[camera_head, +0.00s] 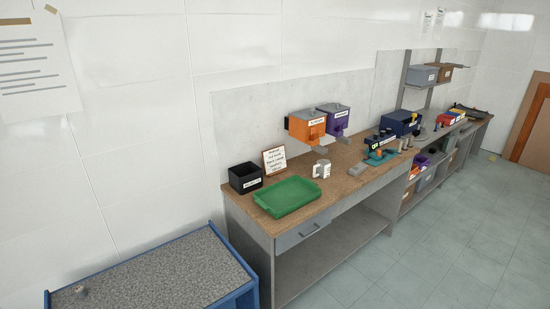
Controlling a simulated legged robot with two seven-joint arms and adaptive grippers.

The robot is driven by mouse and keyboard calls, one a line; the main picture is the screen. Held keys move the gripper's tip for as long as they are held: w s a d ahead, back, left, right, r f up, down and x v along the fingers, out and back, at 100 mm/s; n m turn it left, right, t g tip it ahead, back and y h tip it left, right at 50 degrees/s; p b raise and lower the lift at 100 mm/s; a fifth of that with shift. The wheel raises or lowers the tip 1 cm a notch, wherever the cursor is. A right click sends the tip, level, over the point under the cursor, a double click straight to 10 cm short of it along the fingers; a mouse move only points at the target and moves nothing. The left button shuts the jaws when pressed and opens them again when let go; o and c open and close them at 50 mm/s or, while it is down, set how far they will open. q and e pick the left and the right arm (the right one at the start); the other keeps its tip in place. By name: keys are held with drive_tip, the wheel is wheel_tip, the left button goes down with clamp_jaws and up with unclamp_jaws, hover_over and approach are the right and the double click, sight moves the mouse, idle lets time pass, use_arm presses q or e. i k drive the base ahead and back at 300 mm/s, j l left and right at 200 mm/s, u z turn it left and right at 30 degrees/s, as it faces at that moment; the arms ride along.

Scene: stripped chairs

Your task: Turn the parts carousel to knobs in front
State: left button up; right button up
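I cannot make out a parts carousel or its knobs in the head view. A wooden-topped workbench (345,180) runs along the wall. On it are a green tray (287,196), a black labelled bin (245,178) and a white mug (321,169). An orange box (308,125) and a purple box (334,117), both labelled, are at the wall above the bench. Neither of my grippers is in view.
A blue-framed table (170,275) with a speckled top stands at the lower left, with a small object (81,291) on it. A teal tool (379,156) and a dark blue box (401,122) are farther along. The tiled floor (440,230) at right is clear.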

sight(407, 132)
drive_tip(key=i+l+z, duration=0.1)
drive_tip(key=i+l, duration=0.35)
drive_tip(key=i+l+z, duration=0.15)
drive_tip(key=i+l, duration=0.25)
drive_tip(key=i+l+z, duration=0.1)
drive_tip(key=i+l, duration=0.25)
drive_tip(key=i, duration=0.15)
drive_tip(key=i+l+z, duration=0.1)
drive_tip(key=i+l, duration=0.2)
drive_tip(key=i, duration=0.2)
drive_tip(key=i+l+z, duration=0.15)
drive_tip(key=i+l, duration=0.15)
drive_tip(key=i, duration=0.2)
drive_tip(key=i+l+z, duration=0.1)
drive_tip(key=i, duration=0.4)
drive_tip(key=i+l+z, duration=0.1)
drive_tip(key=i+l, duration=0.2)
drive_tip(key=i, duration=0.25)
drive_tip(key=k+j, duration=0.15)
drive_tip(key=i+l, duration=0.65)
drive_tip(key=l, duration=0.2)
drive_tip(key=i+l+u, duration=0.1)
drive_tip(key=i+l, duration=0.25)
drive_tip(key=k+l, duration=0.05)
